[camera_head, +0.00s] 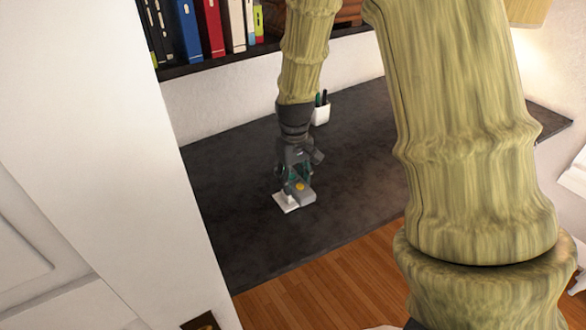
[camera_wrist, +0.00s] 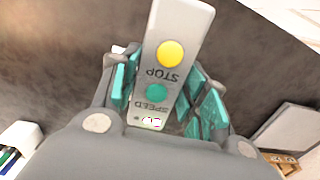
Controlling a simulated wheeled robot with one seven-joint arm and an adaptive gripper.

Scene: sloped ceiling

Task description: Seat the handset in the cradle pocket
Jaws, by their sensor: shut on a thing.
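The handset (camera_wrist: 183,25) is a light grey slab with a yellow button, a green button and the words STOP and SPEED. It lies between the teal-padded fingers of my gripper (camera_wrist: 160,85), which is shut on it. In the head view my gripper (camera_head: 296,183) points down at the desk, and the handset (camera_head: 306,197) shows at the fingertips with its yellow button. A white flat piece (camera_head: 285,203), perhaps part of the cradle, lies on the desk just left of the handset. The pocket is hidden; I cannot tell whether the handset touches it.
The dark desk (camera_head: 240,190) is clear around my gripper. A white pen cup (camera_head: 321,113) stands behind it, near the wall. A shelf of books (camera_head: 212,30) is above at the back. A white wall (camera_head: 110,130) rises along the left side.

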